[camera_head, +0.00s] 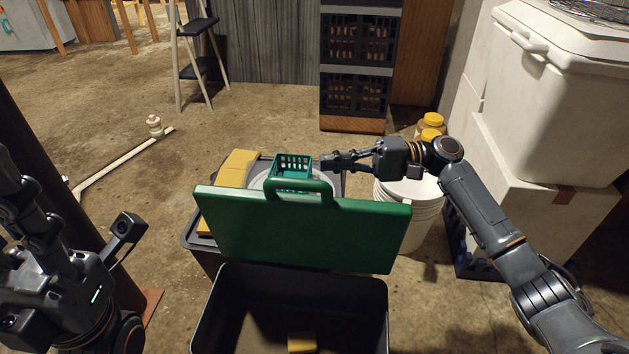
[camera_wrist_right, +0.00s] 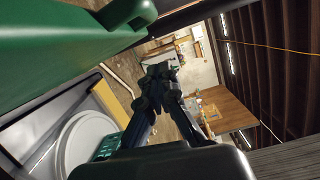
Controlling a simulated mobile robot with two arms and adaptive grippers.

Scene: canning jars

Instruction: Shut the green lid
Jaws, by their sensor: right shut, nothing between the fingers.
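The green lid (camera_head: 300,234) stands raised and tilted at the back of an open dark bin (camera_head: 372,310). Its handle (camera_head: 325,190) is at its upper edge. In the right wrist view the lid (camera_wrist_right: 60,50) fills the upper left. My right gripper (camera_head: 328,162) is shut and empty, just behind the lid and above its handle, beside a small green basket (camera_head: 293,160). It also shows in the right wrist view (camera_wrist_right: 158,75). I cannot tell from the head view whether it touches the lid. Part of my left arm shows at the left, but its fingertips cannot be made out.
A yellow object (camera_head: 238,167) lies on a second dark container behind the lid. A yellow block (camera_head: 302,342) is inside the open bin. A white bucket (camera_head: 420,210) and yellow-capped jars (camera_head: 432,121) stand right; a white cooler (camera_head: 555,90) sits on a box.

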